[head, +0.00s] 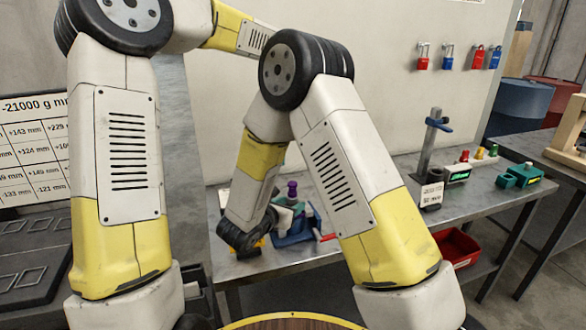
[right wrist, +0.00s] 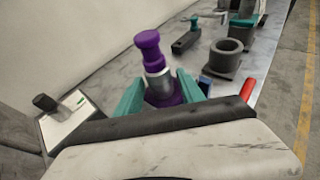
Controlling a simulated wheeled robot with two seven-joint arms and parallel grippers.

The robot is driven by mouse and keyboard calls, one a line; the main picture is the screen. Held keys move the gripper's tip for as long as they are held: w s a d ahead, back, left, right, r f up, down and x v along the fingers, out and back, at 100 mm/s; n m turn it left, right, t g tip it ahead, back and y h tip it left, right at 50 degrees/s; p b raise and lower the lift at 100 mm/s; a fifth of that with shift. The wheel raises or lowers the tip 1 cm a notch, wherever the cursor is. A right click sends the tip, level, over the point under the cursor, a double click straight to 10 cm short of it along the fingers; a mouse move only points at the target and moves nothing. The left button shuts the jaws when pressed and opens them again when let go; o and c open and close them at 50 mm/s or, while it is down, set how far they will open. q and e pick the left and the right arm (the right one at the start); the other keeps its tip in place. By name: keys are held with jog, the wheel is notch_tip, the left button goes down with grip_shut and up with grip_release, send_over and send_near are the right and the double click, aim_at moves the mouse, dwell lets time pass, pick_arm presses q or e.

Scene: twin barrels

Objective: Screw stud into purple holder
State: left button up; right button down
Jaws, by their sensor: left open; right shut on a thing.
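A purple piece (right wrist: 147,40) with a rounded top stands upright in a silver collar (right wrist: 159,80). A wider purple holder (right wrist: 165,99) shows below the collar. The stack also shows in the head view (head: 292,189). My right gripper (head: 289,213) is low at this stack; its hand fills the bottom of the right wrist view. Teal pieces flank the purple holder, and it appears to be shut there; the contact is partly hidden. I cannot tell how deep the parts sit.
A blue base (head: 295,240) is beside the stack, with a red bar (right wrist: 248,88). A dark ringed block (right wrist: 226,58) stands behind. A post with a blue clamp (head: 433,140) and teal boxes (head: 507,179) are farther right. A red bin (head: 455,248) is below the bench.

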pick_arm(q)
jog(key=shift+s+r, duration=0.1)
jog(key=shift+r, duration=0.25)
pick_arm(e)
jog(key=shift+d+f, duration=0.1)
jog(key=shift+f, duration=0.05)
jog(key=c, duration=0.6)
grip_release()
jog(key=shift+c, duration=0.2)
pick_arm(q)
jog(key=shift+d, duration=0.1)
pick_arm(e)
jog(key=v, duration=0.8)
jog(key=shift+w, duration=0.15)
